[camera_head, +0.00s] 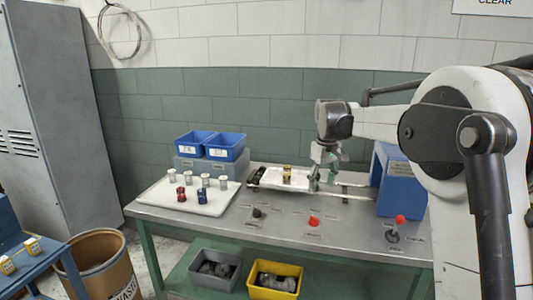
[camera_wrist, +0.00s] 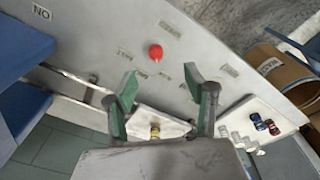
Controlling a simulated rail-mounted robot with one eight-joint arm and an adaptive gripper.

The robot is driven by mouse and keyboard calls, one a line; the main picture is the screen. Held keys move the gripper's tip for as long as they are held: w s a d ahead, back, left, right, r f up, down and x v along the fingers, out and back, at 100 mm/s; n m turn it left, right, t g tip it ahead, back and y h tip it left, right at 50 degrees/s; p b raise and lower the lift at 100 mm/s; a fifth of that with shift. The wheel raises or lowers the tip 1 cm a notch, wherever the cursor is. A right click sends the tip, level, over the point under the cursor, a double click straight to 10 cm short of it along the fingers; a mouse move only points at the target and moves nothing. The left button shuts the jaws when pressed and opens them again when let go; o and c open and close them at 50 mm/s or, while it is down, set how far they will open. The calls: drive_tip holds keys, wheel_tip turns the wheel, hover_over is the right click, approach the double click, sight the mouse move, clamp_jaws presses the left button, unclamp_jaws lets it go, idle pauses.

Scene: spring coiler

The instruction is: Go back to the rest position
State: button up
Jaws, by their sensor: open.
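My gripper (camera_head: 326,163) hangs over the metal workbench (camera_head: 345,248), above and beside a light carriage plate (camera_head: 268,181) on the rails. In the wrist view my gripper (camera_wrist: 165,92) has its two green-padded fingers spread apart with nothing between them. A brass-coloured piece (camera_head: 287,172) sits on the carriage plate.
A white tray (camera_head: 150,203) holds several silver spools plus red and blue ones. Blue bins (camera_head: 226,147) stand behind it. A red button (camera_head: 314,221), a black knob (camera_head: 257,212) and a red-topped lever (camera_head: 400,219) rise from the bench. A blue housing (camera_head: 398,185) stands at right.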

drive_tip(key=s+r+m+t, duration=0.1)
drive_tip(key=s+r+t, duration=0.15)
drive_tip(key=s, duration=0.85)
drive_tip(key=s+r+m+t, duration=0.15)
drive_tip(key=s+r, duration=0.25)
drive_tip(key=s, duration=0.8)
drive_tip(key=s+f+m+t, duration=0.1)
drive_tip(key=s+f, duration=0.3)
drive_tip(key=s, duration=0.5)
drive_tip(key=s+f+m+t, duration=0.1)
drive_tip(key=s+f, duration=0.3)
drive_tip(key=s, duration=0.5)
drive_tip(key=shift+s+f+m, duration=0.3)
drive_tip(key=shift+s+m, duration=0.05)
